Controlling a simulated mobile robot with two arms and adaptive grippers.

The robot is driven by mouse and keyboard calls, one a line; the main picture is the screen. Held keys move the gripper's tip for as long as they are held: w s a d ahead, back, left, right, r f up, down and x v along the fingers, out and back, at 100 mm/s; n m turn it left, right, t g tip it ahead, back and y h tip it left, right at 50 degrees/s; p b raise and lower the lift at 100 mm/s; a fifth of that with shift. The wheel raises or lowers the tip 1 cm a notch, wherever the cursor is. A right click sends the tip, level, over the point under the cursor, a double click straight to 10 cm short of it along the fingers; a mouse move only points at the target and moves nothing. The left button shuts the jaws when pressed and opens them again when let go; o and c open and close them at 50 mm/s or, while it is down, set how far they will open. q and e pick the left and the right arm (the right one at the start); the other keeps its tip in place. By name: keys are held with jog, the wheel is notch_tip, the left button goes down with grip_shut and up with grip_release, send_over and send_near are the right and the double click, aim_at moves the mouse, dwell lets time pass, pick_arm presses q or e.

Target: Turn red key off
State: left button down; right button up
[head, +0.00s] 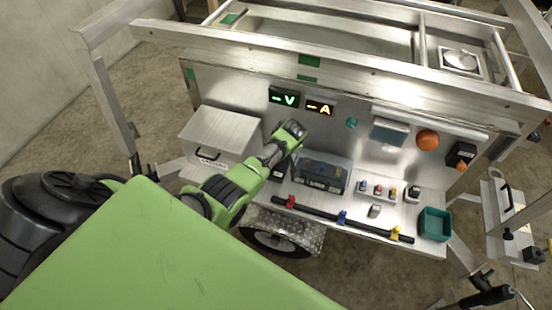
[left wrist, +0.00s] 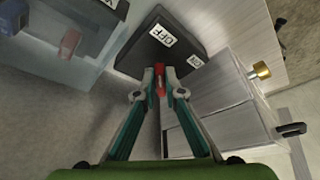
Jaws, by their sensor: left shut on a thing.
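The red key (left wrist: 160,83) sits at the face of a black switch box (left wrist: 150,50) with white OFF and ON labels, in the left wrist view. OFF is above the key and ON is to its right. My left gripper (left wrist: 160,76) is shut on the key, its two fingertips on either side. The fingers cover much of the key, and I cannot tell which label it points to. In the head view my green left wrist reaches the trailer panel (head: 230,85) and hides the key. My right gripper is not in view.
Left of the wrist is a metal box (head: 222,135). Right of it are a clear-lidded case (head: 322,172), a teal bin (head: 434,224) and a black bar (head: 340,217) with coloured clips. Displays reading V (head: 284,99) and A (head: 319,107) are lit above.

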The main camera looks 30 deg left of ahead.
pick_arm(q)
jog(key=c, duration=2.1)
grip_release()
jog(key=shift+c, duration=0.2)
jog(key=shift+d+r, duration=0.2)
jog(key=shift+r, duration=0.3)
jog(key=v, duration=1.1)
jog(key=shift+s, duration=0.1)
